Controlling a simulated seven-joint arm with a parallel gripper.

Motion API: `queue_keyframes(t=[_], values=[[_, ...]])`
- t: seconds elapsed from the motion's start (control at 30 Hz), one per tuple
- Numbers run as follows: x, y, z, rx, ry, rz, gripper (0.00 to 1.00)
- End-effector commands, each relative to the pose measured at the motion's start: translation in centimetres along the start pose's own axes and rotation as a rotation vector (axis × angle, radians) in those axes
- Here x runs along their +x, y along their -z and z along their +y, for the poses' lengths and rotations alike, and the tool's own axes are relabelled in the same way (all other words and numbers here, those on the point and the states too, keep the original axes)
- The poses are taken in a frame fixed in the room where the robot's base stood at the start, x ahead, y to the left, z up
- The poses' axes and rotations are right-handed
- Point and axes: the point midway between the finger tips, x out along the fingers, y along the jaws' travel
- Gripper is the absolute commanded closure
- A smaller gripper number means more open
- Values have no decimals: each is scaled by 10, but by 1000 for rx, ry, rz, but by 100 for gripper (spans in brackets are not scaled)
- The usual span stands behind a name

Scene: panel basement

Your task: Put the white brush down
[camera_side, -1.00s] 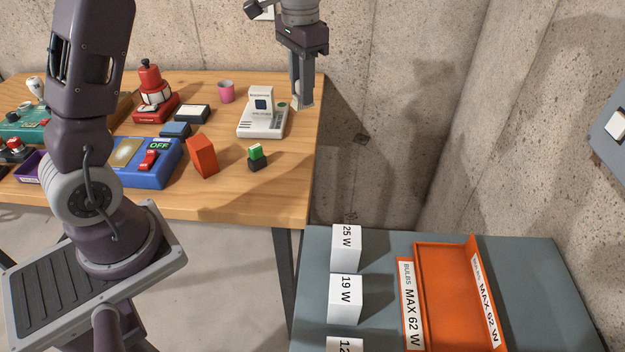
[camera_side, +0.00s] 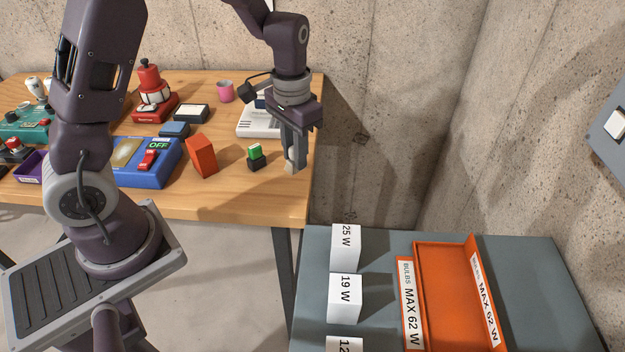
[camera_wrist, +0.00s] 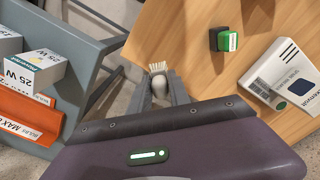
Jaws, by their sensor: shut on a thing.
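My gripper (camera_side: 292,163) is low over the right end of the wooden table (camera_side: 240,208), shut on the white brush (camera_side: 291,167). In the side view the brush is a small pale shape between the fingertips, and I cannot tell whether it touches the tabletop. In the wrist view the brush (camera_wrist: 159,78) shows a rounded grey-white body between the fingers, with pale bristles pointing away from my gripper (camera_wrist: 160,92) near the table's edge.
A green-and-black block (camera_side: 256,157) stands just left of my gripper. The white device (camera_side: 254,124) is behind it, partly hidden by my arm. An orange-red block (camera_side: 202,156) is farther left. White bulb boxes (camera_side: 345,298) and an orange tray (camera_side: 452,318) are on the grey table. The wooden table's front right corner is clear.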

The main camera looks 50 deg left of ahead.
Motion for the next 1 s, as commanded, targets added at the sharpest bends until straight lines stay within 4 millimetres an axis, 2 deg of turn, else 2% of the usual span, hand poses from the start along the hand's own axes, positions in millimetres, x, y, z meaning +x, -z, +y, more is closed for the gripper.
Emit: queue_keyframes(t=[0.3, 0.37, 0.43, 0.57, 0.73, 0.9, 1.0], values=[[0, 1, -2, -3, 0, 1, 100], [-1, 2, -8, -19, -1, 1, 100], [-3, 6, -24, -61, -2, 3, 100], [-8, 10, -75, -186, -3, 3, 100], [-18, 2, -153, -374, -4, 3, 100], [-30, -32, -247, -606, -2, 2, 100], [-35, -55, -284, -702, -1, 1, 100]])
